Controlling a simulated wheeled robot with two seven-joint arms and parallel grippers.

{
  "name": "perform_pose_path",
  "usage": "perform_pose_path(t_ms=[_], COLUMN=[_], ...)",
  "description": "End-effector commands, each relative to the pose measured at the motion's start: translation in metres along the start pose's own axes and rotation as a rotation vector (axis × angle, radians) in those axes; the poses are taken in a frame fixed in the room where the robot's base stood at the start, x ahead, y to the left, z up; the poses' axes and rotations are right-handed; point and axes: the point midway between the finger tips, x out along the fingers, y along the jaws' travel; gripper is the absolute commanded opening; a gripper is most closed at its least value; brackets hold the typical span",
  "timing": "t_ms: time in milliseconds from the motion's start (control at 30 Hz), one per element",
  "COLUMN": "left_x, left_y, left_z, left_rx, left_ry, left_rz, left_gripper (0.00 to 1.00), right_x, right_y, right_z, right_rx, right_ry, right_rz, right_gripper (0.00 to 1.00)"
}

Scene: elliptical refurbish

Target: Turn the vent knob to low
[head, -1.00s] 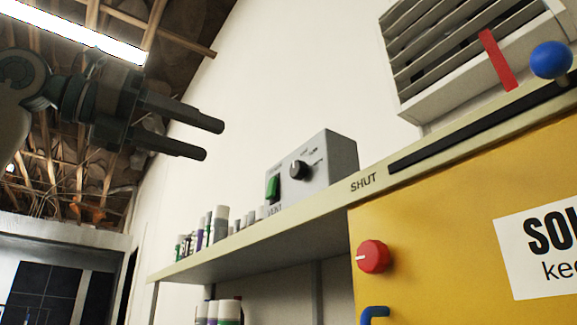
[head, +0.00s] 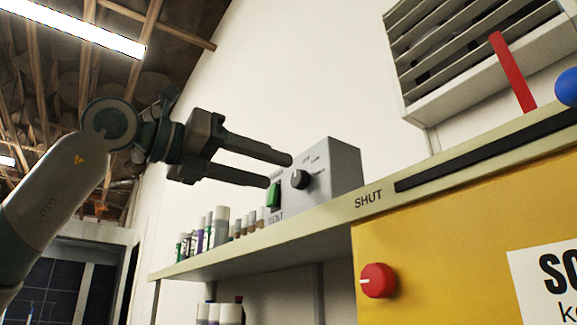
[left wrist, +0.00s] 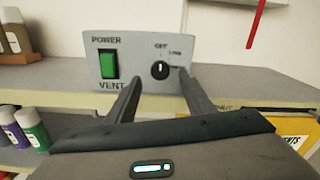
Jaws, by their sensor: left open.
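The vent box (head: 335,170) is a grey control box standing on the shelf. On its face are a black round vent knob (head: 300,179) and a green power switch (head: 274,195). My right gripper is not in view.
Several small bottles (head: 221,226) stand on the shelf (head: 250,244) left of the box. A yellow cabinet (head: 440,250) with a red knob (head: 378,280) is at the right. A red strip (head: 512,72) and a blue ball (head: 567,87) are above it, near a louvred vent (head: 460,50).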

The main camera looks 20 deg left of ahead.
Motion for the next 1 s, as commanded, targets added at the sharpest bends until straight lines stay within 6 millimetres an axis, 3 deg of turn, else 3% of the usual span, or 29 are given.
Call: perform_pose_path(t_ms=[100, 300, 767, 933, 1000], left_x=[0.021, 0.043, 0.052, 0.052, 0.052], left_y=[-0.001, 0.0, 0.0, 0.0, 0.0], left_z=[0.003, 0.002, 0.0, 0.0, 0.0], left_rx=[0.001, 0.001, 0.001, 0.001, 0.001], left_ry=[0.002, 0.0, -0.001, -0.001, -0.001], left_rz=[0.001, 0.001, 0.0, 0.001, 0.001], left_gripper=[0.48, 0.48, 0.48, 0.1, 0.07], right_x=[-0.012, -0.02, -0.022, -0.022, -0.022], right_y=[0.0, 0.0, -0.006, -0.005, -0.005], right_z=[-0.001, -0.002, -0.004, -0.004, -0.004], right_rx=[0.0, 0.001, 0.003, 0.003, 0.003], right_ry=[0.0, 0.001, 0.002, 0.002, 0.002], right_rz=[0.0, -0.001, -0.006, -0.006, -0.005], right_gripper=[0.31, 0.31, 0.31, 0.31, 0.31])
